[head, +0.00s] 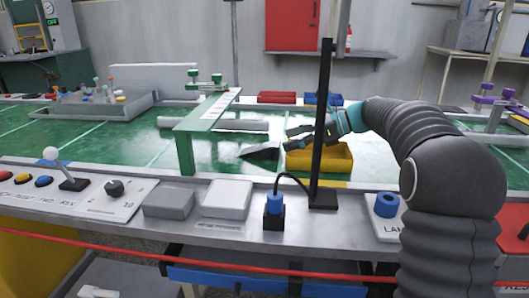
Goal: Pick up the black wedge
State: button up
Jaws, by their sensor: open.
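The black wedge (260,151) lies on the green work surface, just right of the green bridge-like frame, in the head view. My gripper (288,138) reaches in from the right, with its dark fingers pointing left. It is open and appears above and slightly right of the wedge. Whether it touches the wedge cannot be told. A black upright post in front hides part of my gripper's body.
A yellow bin (330,160) sits right of the wedge, under my arm. The green frame (186,150) stands to the left. The black post (324,120) rises from the front ledge. A red bin (277,97) and a blue bin (322,99) sit behind.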

aim_at(274, 143)
jog(key=shift+x, duration=2.7)
jog(key=shift+w+d+f, duration=0.1)
jog(key=shift+d+f, duration=0.05)
jog(key=shift+f, duration=0.1)
